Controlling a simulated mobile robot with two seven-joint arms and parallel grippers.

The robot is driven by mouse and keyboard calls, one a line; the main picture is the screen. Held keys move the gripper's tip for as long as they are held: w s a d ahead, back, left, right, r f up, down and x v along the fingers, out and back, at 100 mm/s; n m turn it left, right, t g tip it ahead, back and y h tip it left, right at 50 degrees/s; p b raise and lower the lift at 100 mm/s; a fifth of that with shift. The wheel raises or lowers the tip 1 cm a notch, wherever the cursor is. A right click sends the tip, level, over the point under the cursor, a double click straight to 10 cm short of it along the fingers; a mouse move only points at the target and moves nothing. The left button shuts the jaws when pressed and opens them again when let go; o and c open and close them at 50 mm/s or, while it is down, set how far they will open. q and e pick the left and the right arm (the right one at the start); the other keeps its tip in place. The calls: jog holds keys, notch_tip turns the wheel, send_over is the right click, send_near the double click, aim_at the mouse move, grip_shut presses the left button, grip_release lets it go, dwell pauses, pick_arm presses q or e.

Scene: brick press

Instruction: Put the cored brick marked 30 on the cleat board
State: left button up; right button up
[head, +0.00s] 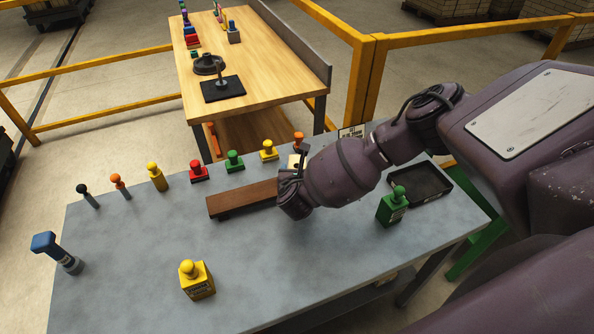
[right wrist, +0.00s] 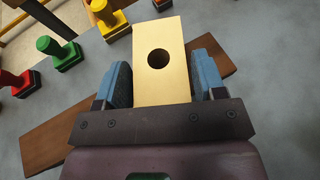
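The brown cleat board (head: 238,200) lies on the grey table, its right part hidden behind my right arm; it also shows in the right wrist view (right wrist: 60,135). My right gripper (head: 290,172) is over the area by the board's right end. In the right wrist view its blue pads (right wrist: 160,85) are against both sides of a tan brick (right wrist: 161,80) with one round hole, so it is shut on it. My left gripper is not in view.
Several knobbed pieces stand along the table's back, including a red one (head: 198,172) and a green one (head: 234,161). A yellow block (head: 197,281) stands in front, a green block (head: 391,207) and a dark tray (head: 432,194) at right. The front middle is clear.

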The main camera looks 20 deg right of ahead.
jog(key=shift+o, duration=1.1)
